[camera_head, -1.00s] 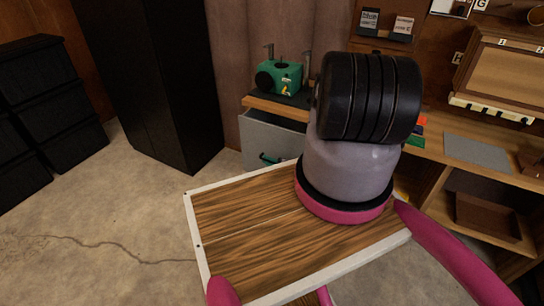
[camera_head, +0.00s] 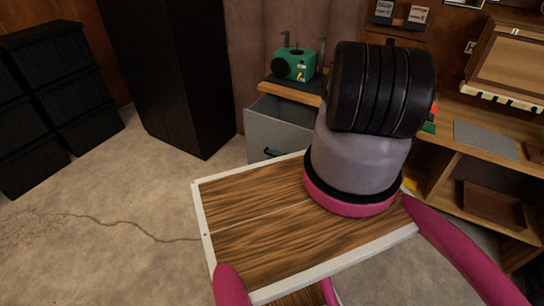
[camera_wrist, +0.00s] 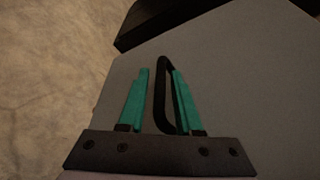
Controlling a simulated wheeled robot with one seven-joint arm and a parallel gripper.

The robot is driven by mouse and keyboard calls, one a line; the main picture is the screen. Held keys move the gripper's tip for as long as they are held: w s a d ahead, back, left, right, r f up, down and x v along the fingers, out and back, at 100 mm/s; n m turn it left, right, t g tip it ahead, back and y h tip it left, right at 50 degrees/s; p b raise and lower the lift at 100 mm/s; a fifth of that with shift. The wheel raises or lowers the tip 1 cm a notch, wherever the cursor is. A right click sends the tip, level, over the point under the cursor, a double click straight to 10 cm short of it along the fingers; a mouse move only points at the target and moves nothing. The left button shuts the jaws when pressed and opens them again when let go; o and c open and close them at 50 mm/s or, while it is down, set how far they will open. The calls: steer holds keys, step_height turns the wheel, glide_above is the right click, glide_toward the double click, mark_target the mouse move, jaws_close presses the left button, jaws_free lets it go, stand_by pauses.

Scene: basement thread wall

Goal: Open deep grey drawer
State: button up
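The deep grey drawer (camera_head: 277,132) is partly pulled out beneath the wooden desk top, and its open top shows in the head view. In the wrist view its grey front (camera_wrist: 235,75) fills much of the picture. A black loop handle (camera_wrist: 161,95) stands between the two green fingers of my gripper (camera_wrist: 161,78). The right finger lies against the handle; a narrow gap seems to show at the left finger. In the head view, only a bit of green finger (camera_head: 271,153) shows at the drawer front; my arm hides the rest.
A green device (camera_head: 294,64) sits on the desk corner (camera_head: 292,91) above the drawer. A tall black cabinet (camera_head: 175,75) and stacked black bins (camera_head: 62,95) stand to the left. Shelves with a brown tray (camera_head: 493,205) are at the right. The concrete floor (camera_head: 110,200) is clear at left.

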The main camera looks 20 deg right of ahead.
stand_by(0.3)
steer(key=v, duration=1)
steer(key=shift+s, duration=0.35)
steer(key=shift+d, duration=0.2)
